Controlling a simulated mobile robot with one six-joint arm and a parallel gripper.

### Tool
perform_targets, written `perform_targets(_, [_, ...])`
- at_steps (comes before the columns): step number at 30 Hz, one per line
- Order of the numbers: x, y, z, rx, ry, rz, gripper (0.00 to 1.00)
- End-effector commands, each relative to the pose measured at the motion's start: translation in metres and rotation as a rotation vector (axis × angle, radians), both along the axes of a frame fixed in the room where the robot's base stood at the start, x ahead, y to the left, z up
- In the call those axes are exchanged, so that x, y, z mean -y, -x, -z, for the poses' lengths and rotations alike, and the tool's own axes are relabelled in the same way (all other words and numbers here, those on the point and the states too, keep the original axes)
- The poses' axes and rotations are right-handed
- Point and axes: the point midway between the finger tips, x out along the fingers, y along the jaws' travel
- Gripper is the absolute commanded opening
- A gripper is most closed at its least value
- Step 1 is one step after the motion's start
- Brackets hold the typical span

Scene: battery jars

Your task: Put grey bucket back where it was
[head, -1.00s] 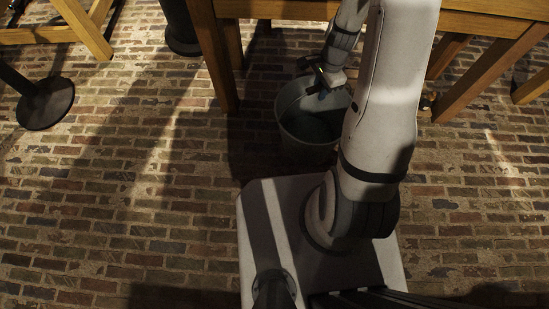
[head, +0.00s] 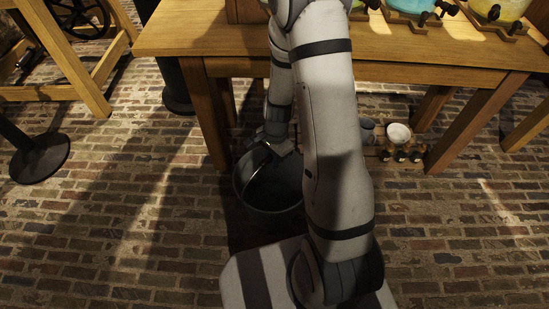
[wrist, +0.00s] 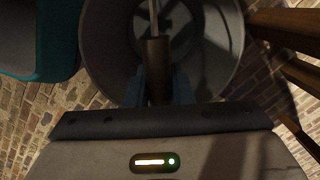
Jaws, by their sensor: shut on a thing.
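The grey bucket (head: 266,192) is upright in front of the wooden table, left of my arm in the head view. Its round rim faces up and the inside looks empty. I cannot tell whether its bottom touches the brick floor. My gripper (head: 281,148) is at the bucket's far rim side in the head view, where my arm hides part of the bucket. In the wrist view the bucket (wrist: 217,55) opens beyond the fingers. My gripper (wrist: 157,88) is shut on the dark brown grip of the bucket's handle (wrist: 157,60).
The wooden table (head: 190,35) carries drink jars with taps, one blue (head: 412,4). A small low stand with a white bowl (head: 399,134) is beneath it, right of my arm. A dark post with a round base (head: 40,158) stands left. Brick floor between is clear.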

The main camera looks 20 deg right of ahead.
Motion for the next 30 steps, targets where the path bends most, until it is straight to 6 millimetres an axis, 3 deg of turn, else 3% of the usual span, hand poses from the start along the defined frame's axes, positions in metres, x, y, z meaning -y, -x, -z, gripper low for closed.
perform_targets(15, [0.001, -0.001, 0.045, 0.003, 0.000, 0.002, 0.00])
perform_targets(28, [0.001, -0.002, 0.049, 0.004, -0.001, 0.002, 0.00])
perform_targets(29, [0.001, 0.000, 0.050, 0.001, 0.000, 0.003, 0.22])
perform_targets(30, [0.001, 0.000, 0.049, 0.001, 0.000, 0.003, 0.25])
